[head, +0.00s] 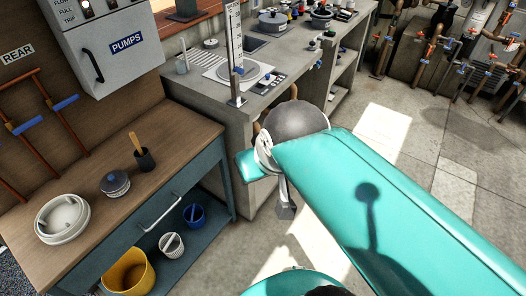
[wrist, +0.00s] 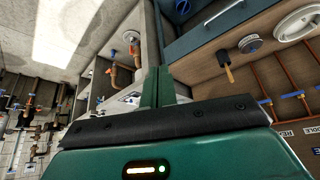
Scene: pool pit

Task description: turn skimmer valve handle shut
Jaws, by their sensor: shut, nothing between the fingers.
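My gripper (wrist: 158,86) shows in the wrist view as two green fingers side by side, shut and empty. In the head view my teal arm crosses the right half and hides the fingers. Copper pipes at the left wall carry blue valve handles, one lower (head: 27,126) and one higher (head: 66,104). In the wrist view blue handles (wrist: 296,95) on these pipes are at the right, apart from the fingers. More small valves (head: 430,37) sit on pipework at the upper right. I cannot tell which handle is the skimmer valve's; no skimmer label is readable.
A grey PUMPS box (head: 105,45) hangs above. A concrete counter (head: 215,112) with fittings stands behind. Open floor (head: 405,150) lies to the right.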

